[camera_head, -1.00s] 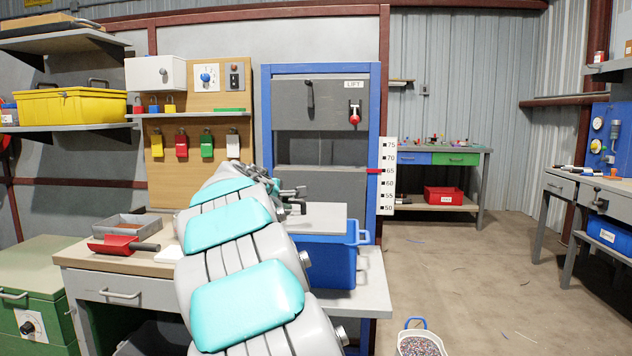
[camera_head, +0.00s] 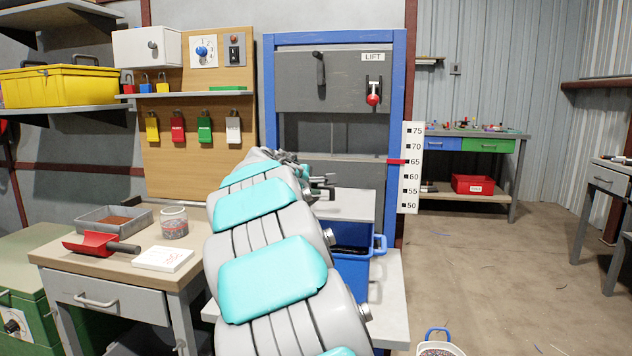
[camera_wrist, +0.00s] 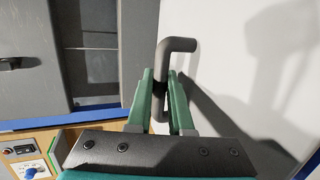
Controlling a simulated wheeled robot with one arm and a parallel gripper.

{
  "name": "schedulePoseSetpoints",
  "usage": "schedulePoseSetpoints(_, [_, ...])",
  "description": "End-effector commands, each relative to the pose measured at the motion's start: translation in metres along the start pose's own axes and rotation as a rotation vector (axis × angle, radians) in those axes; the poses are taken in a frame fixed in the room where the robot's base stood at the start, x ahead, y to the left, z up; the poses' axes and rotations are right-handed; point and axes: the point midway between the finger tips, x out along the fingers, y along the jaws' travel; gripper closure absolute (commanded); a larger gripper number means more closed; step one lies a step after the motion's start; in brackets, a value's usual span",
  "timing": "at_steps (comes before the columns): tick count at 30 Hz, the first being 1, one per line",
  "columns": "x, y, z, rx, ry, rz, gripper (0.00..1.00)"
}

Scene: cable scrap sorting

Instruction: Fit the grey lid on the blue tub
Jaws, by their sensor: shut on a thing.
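The grey lid (camera_head: 345,204) is a pale flat panel, roughly level over the blue tub (camera_head: 349,278) in the head view. Part of the tub's dark inside shows below the lid's near edge, so the lid does not cover it fully from here. The tub stands on a grey surface and has a handle at its right. My gripper (camera_head: 322,186) is above the lid. In the wrist view, the green fingers of my gripper (camera_wrist: 162,95) are shut on the lid's dark bent handle (camera_wrist: 178,45). The lid's pale face (camera_wrist: 225,50) fills the right side. My arm hides the tub's left side.
A blue-framed lift (camera_head: 397,90) stands behind the tub, with a height scale (camera_head: 411,170) at its right. The left bench (camera_head: 200,262) holds a glass jar (camera_head: 174,222), a red scoop (camera_head: 92,244) and a grey tray (camera_head: 113,218). Open floor lies to the right.

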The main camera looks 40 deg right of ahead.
Motion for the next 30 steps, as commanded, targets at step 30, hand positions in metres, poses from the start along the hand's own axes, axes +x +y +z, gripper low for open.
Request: schedulePoseSetpoints(30, [0.025,-0.069,-0.003,0.000,0.000,0.000,1.00])
